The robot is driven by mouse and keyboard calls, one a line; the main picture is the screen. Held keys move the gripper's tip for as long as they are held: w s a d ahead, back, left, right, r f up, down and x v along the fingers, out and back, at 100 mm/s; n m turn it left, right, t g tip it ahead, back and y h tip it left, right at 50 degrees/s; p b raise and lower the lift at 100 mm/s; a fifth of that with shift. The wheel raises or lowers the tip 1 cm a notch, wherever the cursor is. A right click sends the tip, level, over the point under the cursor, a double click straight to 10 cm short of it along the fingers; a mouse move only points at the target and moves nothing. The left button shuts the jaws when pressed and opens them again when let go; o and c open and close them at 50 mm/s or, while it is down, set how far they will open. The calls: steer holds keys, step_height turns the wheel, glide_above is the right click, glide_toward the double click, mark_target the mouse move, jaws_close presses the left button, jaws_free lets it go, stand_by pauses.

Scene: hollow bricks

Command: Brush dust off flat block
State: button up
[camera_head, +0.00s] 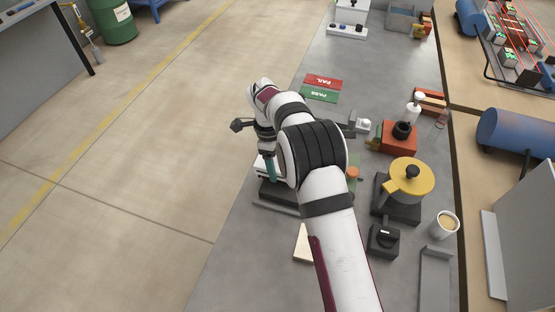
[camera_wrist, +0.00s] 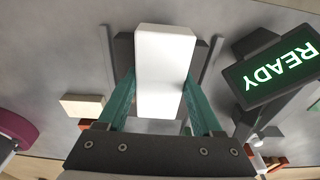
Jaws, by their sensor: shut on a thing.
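My gripper (camera_head: 270,176) has its teal fingers pointing down at the left side of the grey bench. In the wrist view the two fingers (camera_wrist: 160,82) press on opposite sides of a smooth white block (camera_wrist: 165,52). The block's white edge also shows in the head view (camera_head: 261,163), partly hidden by my arm. A dark base (camera_head: 283,192) is under or just behind it; I cannot tell whether the block touches it. No dust is visible on the white face. I cannot make out a brush.
A cream flat piece (camera_head: 303,243) lies nearer on the bench. A READY display (camera_wrist: 278,73) is close to the right finger. Red and green signs (camera_head: 322,82) lie beyond. The bench's left edge is near.

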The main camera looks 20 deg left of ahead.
steer(key=shift+d, duration=5.35)
steer(key=shift+s, duration=0.8)
steer(key=shift+a, duration=5.65)
steer(key=shift+r, duration=4.05)
